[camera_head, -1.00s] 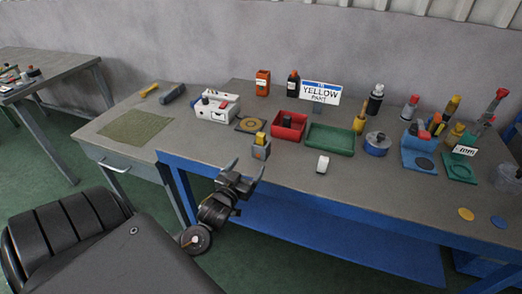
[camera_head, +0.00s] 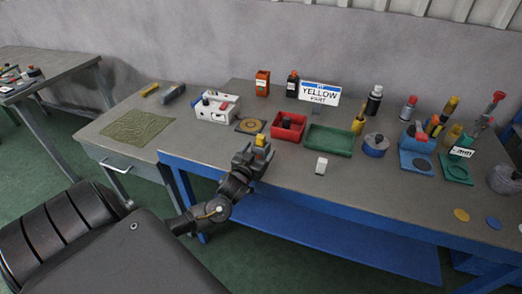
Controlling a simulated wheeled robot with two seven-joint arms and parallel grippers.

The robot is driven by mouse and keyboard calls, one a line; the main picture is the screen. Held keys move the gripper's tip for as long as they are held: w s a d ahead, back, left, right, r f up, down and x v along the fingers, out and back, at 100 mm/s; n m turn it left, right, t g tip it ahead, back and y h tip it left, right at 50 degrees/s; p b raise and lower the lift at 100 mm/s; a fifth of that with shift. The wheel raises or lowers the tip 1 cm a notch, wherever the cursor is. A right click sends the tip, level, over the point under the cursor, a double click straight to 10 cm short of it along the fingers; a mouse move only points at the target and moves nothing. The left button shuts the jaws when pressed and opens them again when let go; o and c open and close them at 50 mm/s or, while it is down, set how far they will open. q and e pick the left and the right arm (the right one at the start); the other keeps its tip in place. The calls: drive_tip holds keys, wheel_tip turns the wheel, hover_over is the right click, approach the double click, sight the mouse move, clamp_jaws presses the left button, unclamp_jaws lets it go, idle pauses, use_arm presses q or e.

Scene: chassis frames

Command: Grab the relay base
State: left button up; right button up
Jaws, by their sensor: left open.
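A small grey block with a yellow top (camera_head: 260,141), which looks like the relay base, stands near the front edge of the workbench. My left gripper (camera_head: 254,153) is at this block, with its fingers open on either side of the block's lower part. The fingers hide most of the grey body, and I cannot tell whether they touch it. My right gripper is not in view.
Behind the gripper are a round yellow disc on a dark plate (camera_head: 250,126), a red tray (camera_head: 288,133) and a white box (camera_head: 217,115). A small white block (camera_head: 321,165) stands to the right, near a green tray (camera_head: 330,147). The bench's front edge (camera_head: 290,186) is close.

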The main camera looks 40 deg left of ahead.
use_arm(q)
drive_tip(key=c, duration=1.1)
drive_tip(key=shift+r, duration=0.15)
drive_tip(key=shift+c, duration=0.2)
drive_tip(key=shift+r+b, duration=0.3)
drive_tip(key=shift+r, duration=0.4)
drive_tip(key=s+a+r+b, duration=0.2)
drive_tip(key=s+a+r, duration=0.3)
drive_tip(key=s+r, duration=0.6)
drive_tip(key=shift+s+r, duration=0.2)
drive_tip(key=shift+s, duration=0.85)
drive_tip(key=shift+a, duration=0.1)
